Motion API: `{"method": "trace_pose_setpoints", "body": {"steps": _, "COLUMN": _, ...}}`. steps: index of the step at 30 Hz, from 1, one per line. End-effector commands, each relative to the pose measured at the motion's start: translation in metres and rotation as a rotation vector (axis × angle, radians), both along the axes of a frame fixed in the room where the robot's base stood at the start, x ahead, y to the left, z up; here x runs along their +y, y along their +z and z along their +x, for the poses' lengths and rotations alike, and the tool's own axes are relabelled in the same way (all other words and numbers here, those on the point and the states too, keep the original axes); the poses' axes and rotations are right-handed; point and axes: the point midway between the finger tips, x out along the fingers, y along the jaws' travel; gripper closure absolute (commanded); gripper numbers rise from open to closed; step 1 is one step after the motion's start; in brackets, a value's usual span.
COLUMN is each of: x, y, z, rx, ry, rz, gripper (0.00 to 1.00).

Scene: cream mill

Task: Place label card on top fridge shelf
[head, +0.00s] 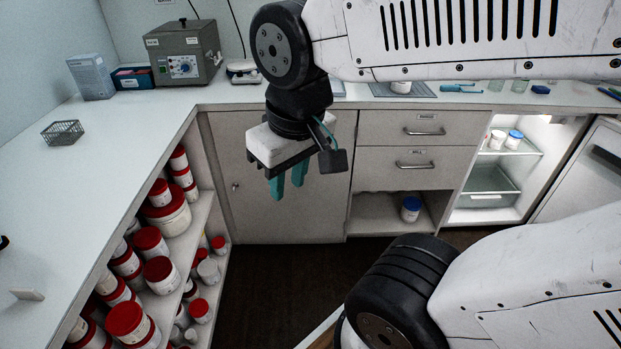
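A small pale card (27,294), which looks like the label card, is on the left counter near the picture's left edge. Any print on it is too small to read. The open fridge at the right has a top shelf (524,149) holding a white-lidded jar (497,139) and a blue-lidded jar (514,139). My gripper (288,188) points down in front of the back cabinet, between the left counter and the fridge. Its teal fingers are apart with nothing visible between them. It is well away from both the card and the fridge.
The fridge door (590,170) stands open at the right. A wire basket (63,133) and a grey heater box (183,52) stand on the counter. Red-lidded jars crowd the shelves under the left counter (100,190). My arm hides part of the back counter.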

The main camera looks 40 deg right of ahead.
Motion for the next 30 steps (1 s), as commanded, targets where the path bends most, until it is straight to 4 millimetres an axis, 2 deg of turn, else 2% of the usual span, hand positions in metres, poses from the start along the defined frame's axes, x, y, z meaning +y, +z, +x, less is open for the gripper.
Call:
{"method": "trace_pose_setpoints", "body": {"steps": 2, "x": -0.005, "y": 0.005, "z": -0.021, "rx": 0.043, "ry": -0.031, "rz": 0.008, "gripper": 0.72}}
{"method": "trace_pose_setpoints", "body": {"steps": 3, "x": -0.006, "y": 0.007, "z": -0.029, "rx": 0.06, "ry": -0.04, "rz": 0.011, "gripper": 0.67}}
{"method": "trace_pose_setpoints", "body": {"steps": 4, "x": -0.015, "y": 0.007, "z": -0.033, "rx": 0.07, "ry": -0.044, "rz": 0.013, "gripper": 0.67}}
{"method": "trace_pose_setpoints", "body": {"steps": 6, "x": -0.018, "y": 0.008, "z": -0.038, "rx": 0.083, "ry": -0.05, "rz": 0.014, "gripper": 0.67}}
{"method": "trace_pose_setpoints", "body": {"steps": 12, "x": -0.018, "y": 0.008, "z": -0.038, "rx": 0.087, "ry": -0.05, "rz": 0.014, "gripper": 0.67}}
{"method": "trace_pose_setpoints", "body": {"steps": 15, "x": -0.016, "y": 0.006, "z": -0.031, "rx": 0.074, "ry": -0.039, "rz": 0.01, "gripper": 0.67}}
{"method": "trace_pose_setpoints", "body": {"steps": 16, "x": -0.015, "y": 0.005, "z": -0.025, "rx": 0.063, "ry": -0.03, "rz": 0.008, "gripper": 0.67}}
{"method": "trace_pose_setpoints", "body": {"steps": 17, "x": -0.005, "y": 0.003, "z": -0.017, "rx": 0.049, "ry": -0.02, "rz": 0.006, "gripper": 0.67}}
{"method": "trace_pose_setpoints", "body": {"steps": 19, "x": 0.006, "y": -0.003, "z": 0.008, "rx": -0.002, "ry": 0.019, "rz": -0.003, "gripper": 0.67}}
{"method": "trace_pose_setpoints", "body": {"steps": 23, "x": 0.036, "y": -0.022, "z": 0.074, "rx": -0.147, "ry": 0.127, "rz": -0.008, "gripper": 0.67}}
{"method": "trace_pose_setpoints", "body": {"steps": 24, "x": 0.049, "y": -0.028, "z": 0.094, "rx": -0.198, "ry": 0.166, "rz": -0.005, "gripper": 0.67}}
{"method": "trace_pose_setpoints", "body": {"steps": 27, "x": 0.09, "y": -0.044, "z": 0.139, "rx": -0.324, "ry": 0.266, "rz": 0.016, "gripper": 0.67}}
{"method": "trace_pose_setpoints", "body": {"steps": 29, "x": 0.118, "y": -0.054, "z": 0.161, "rx": -0.398, "ry": 0.329, "rz": 0.04, "gripper": 0.67}}
{"method": "trace_pose_setpoints", "body": {"steps": 30, "x": 0.139, "y": -0.061, "z": 0.173, "rx": -0.445, "ry": 0.371, "rz": 0.06, "gripper": 0.67}}
